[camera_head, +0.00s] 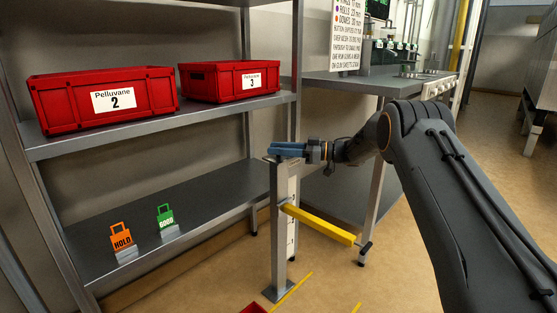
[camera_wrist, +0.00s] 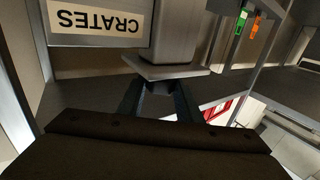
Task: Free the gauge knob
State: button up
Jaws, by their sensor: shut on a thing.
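My gripper (camera_head: 287,150) is at the top of an upright grey post (camera_head: 279,225) in the head view, its blue fingers lying level across the post's head. In the wrist view my gripper (camera_wrist: 156,103) is shut on a small part under the post's flat plate (camera_wrist: 165,73), which I take to be the gauge knob. The fingers hide most of that part, so its shape cannot be told. A yellow bar (camera_head: 318,224) sticks out sideways from the post below my gripper. A pale strip stands beside the post.
Red crates labelled 2 (camera_head: 75,100) and 3 (camera_head: 215,82) stand on the upper shelf. An orange HOLD tag (camera_head: 121,237) and a green GOOD tag (camera_head: 166,217) stand on the lower shelf. A metal counter (camera_head: 375,82) is behind. Open floor lies right of the post.

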jog(key=shift+w+n+g+b, duration=0.2)
jog(key=shift+n+g+b, duration=1)
jog(key=shift+b, duration=1.2)
jog(key=shift+r+g+b, duration=0.2)
jog(key=shift+g+b, duration=0.55)
jog(key=shift+g, duration=0.15)
jog(key=o, duration=1)
jog(key=shift+s+f, duration=0.1)
jog(key=shift+o, duration=0.2)
jog(key=w+d+p, duration=0.1)
jog(key=d, duration=0.6)
jog(key=shift+d, duration=0.35)
jog(key=shift+w, duration=0.1)
